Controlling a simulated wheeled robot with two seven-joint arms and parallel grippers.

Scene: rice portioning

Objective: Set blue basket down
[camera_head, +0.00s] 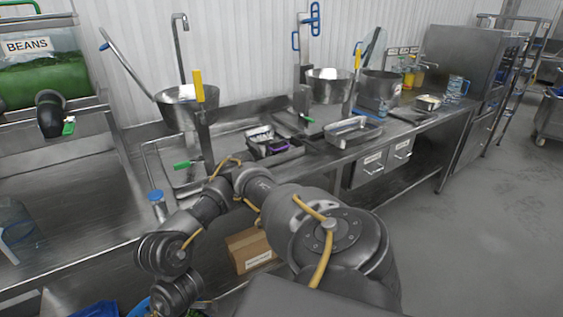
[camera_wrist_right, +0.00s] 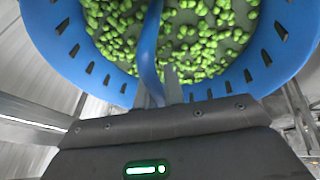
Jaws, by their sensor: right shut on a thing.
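The blue basket (camera_wrist_right: 275,45) fills the top of the right wrist view, with slots along its wall and many green beans (camera_wrist_right: 190,35) inside. Its blue handle (camera_wrist_right: 150,50) runs down into my right gripper (camera_wrist_right: 168,92), which is shut on it. In the head view, my right arm reaches to the lower left and its gripper is cut off by the bottom edge. A sliver of blue (camera_head: 140,308) beside the wrist there seems to be the basket's rim. What lies under the basket is hidden. My left gripper is not in view.
A steel counter (camera_head: 290,165) along the wall holds pans, metal trays (camera_head: 352,131) and upright tools. A cardboard box (camera_head: 249,249) sits low beneath it. A container labelled BEANS (camera_head: 40,75) stands upper left. Open floor lies right.

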